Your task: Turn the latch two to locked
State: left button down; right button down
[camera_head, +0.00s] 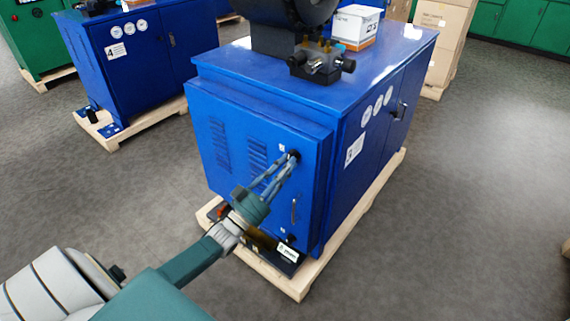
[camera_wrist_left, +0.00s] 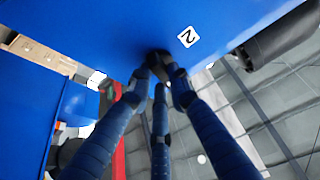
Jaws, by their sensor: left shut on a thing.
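Latch two is a small black knob (camera_head: 295,154) near the top right corner of the blue cabinet's louvred end door (camera_head: 235,165). In the left wrist view the black knob (camera_wrist_left: 158,58) sits beside a white label with a 2 (camera_wrist_left: 188,37). My left gripper (camera_head: 287,163) reaches up to it from the lower left, its fingers closed around the knob. In the left wrist view the fingers of the left gripper (camera_wrist_left: 163,78) converge on the knob and partly hide it, so its exact turn angle is unclear. My right gripper is out of view.
A second black latch (camera_head: 291,238) sits low on the same door, above a black ledge with a white label (camera_head: 288,252). The cabinet stands on a wooden pallet (camera_head: 300,284). Another blue cabinet (camera_head: 135,60) stands at the back left. Grey floor (camera_head: 470,190) is clear on the right.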

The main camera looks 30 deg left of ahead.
pick_arm(q)
jog(key=shift+r+n+y+p, duration=0.1)
jog(key=shift+n+y+p, duration=0.2)
jog(key=shift+n+y, duration=1.1)
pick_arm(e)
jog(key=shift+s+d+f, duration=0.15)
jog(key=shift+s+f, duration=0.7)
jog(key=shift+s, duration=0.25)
pick_arm(q)
jog(key=shift+n+h, duration=0.4)
jog(key=c, duration=1.6)
grip_release()
jog(key=shift+d, duration=0.1)
jog(key=v, duration=1.2)
jog(key=shift+w, duration=0.1)
